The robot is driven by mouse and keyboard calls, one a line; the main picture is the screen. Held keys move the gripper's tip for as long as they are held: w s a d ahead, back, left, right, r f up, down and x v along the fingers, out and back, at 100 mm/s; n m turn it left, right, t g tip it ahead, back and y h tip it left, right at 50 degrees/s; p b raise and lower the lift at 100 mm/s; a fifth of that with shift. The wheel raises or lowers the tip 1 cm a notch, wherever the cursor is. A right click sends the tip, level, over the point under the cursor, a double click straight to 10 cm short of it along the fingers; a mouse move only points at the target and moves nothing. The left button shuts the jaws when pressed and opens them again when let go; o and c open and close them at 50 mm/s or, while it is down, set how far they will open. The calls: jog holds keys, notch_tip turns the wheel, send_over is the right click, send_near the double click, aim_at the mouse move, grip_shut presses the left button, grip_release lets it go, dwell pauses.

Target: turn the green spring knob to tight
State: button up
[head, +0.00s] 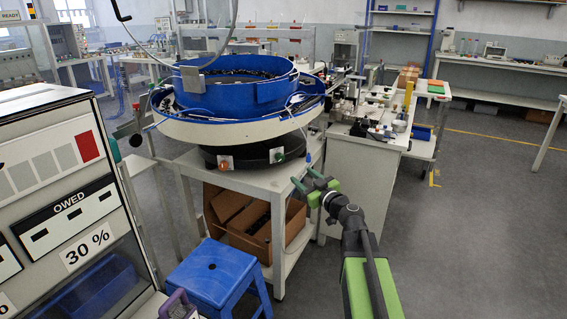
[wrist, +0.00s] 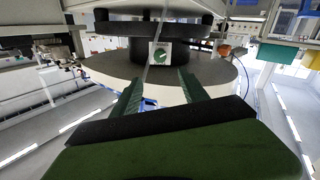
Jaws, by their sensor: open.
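The green spring knob (head: 277,156) sits on a small pale plate on the dark base under the blue bowl in the head view. In the wrist view, which looks upside down, the green knob (wrist: 161,55) faces me with a light mark across it; its exact setting is too small to read. My gripper (head: 305,178) is open and empty, in front of and to the right of the knob, apart from it. In the wrist view its two green fingers (wrist: 160,80) point toward the knob, which appears just beyond the gap between the tips.
An orange knob (head: 224,164) is on the same base, left of the green one. The blue bowl (head: 236,95) with its wide pale rim overhangs both. A grey table (head: 205,170) carries it; a blue stool (head: 210,270) stands in front. Open floor lies to the right.

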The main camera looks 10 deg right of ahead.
aim_at(281, 158)
jog(key=x, duration=1.5)
jog(key=shift+w+a, duration=0.15)
jog(key=shift+w, duration=0.2)
grip_shut()
jog(key=shift+f, duration=0.1)
